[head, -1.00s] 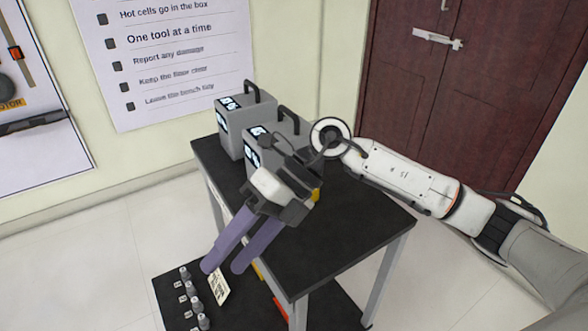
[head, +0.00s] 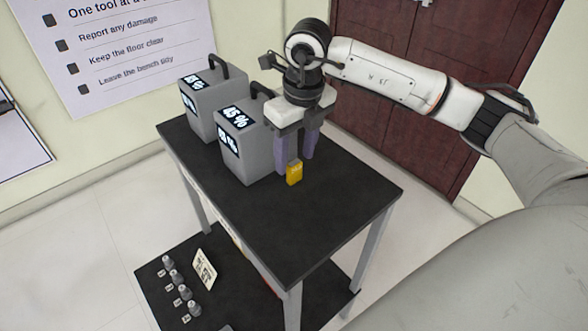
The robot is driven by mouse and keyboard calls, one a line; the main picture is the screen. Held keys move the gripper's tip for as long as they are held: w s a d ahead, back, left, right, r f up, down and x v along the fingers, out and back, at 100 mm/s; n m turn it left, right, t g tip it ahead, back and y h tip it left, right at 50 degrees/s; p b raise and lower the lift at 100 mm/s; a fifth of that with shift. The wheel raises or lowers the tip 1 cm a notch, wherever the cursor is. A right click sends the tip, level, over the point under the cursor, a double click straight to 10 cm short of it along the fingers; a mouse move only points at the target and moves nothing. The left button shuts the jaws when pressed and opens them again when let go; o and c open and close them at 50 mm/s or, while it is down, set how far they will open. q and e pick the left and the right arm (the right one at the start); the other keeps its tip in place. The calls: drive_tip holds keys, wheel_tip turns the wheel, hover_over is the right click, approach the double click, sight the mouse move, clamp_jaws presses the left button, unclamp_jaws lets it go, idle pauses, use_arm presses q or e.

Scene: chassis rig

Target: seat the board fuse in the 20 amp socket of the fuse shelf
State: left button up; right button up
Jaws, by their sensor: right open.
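The yellow board fuse (head: 294,173) stands upright on the black table top, in front of the grey box with the 45 % display. My right gripper (head: 296,164) points down over it, its two purple fingers apart. The fuse shows at the fingertips, partly overlapping the gap between them; whether it touches a finger I cannot tell. My left gripper is not in view. I cannot make out a 20 amp socket; the small labels on the lower shelf (head: 232,303) are too small to read.
Two grey boxes with handles and displays, one nearer (head: 242,165) and one farther (head: 193,118), stand on the table (head: 330,210) beside my gripper. The front of the table top is clear. Several small grey knobs (head: 176,278) and a white card (head: 205,268) are on the lower shelf.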

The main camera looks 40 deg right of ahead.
sight(295, 163)
wheel_tip(295, 163, down, 4)
drive_tip(key=shift+w+r, duration=0.15)
drive_tip(key=shift+r, duration=0.1)
drive_tip(key=c, duration=1.2)
